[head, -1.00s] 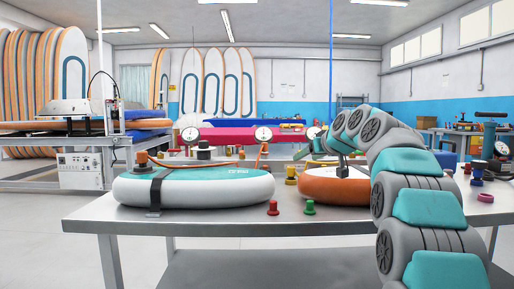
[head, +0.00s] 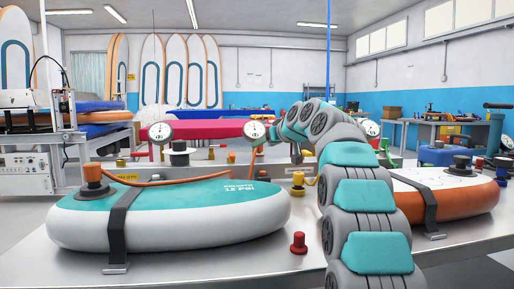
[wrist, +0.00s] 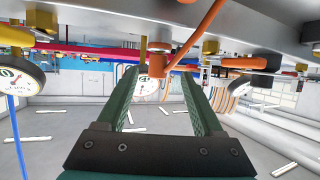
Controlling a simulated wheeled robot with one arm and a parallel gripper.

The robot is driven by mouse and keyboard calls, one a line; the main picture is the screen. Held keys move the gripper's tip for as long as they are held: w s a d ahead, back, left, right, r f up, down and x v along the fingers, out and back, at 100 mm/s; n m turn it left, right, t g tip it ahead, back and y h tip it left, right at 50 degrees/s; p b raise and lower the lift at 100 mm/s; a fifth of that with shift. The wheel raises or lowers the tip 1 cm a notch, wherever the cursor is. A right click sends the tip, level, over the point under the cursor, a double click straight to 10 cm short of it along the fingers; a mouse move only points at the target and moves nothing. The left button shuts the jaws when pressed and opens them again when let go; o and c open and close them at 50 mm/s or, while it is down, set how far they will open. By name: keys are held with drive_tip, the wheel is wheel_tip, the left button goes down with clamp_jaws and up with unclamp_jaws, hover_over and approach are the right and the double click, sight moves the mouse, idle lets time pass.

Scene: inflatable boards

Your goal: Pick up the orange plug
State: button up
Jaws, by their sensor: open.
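A small orange plug (head: 232,157) stands on the far part of the bench, behind the teal and white board. In the wrist view an orange piece (wrist: 158,64) shows between my fingers, with an orange hose beside it. I cannot tell whether it is that plug or a hose fitting. My gripper (wrist: 158,72) is open, its two green fingers spread. Nothing is clearly held. In the head view my arm hides most of the gripper.
The teal and white board (head: 170,225) lies strapped at the left, with an orange hose (head: 175,181). A white and orange board (head: 450,205) lies right of my arm. A red plug (head: 298,243) stands near the bench front. Gauges (head: 160,132) stand behind.

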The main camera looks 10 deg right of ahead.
sight(259, 152)
drive_tip(key=shift+p+x, duration=0.75)
drive_tip(key=shift+x, duration=2.2)
drive_tip(key=shift+d+r, duration=0.1)
drive_tip(key=shift+d, duration=0.05)
clamp_jaws()
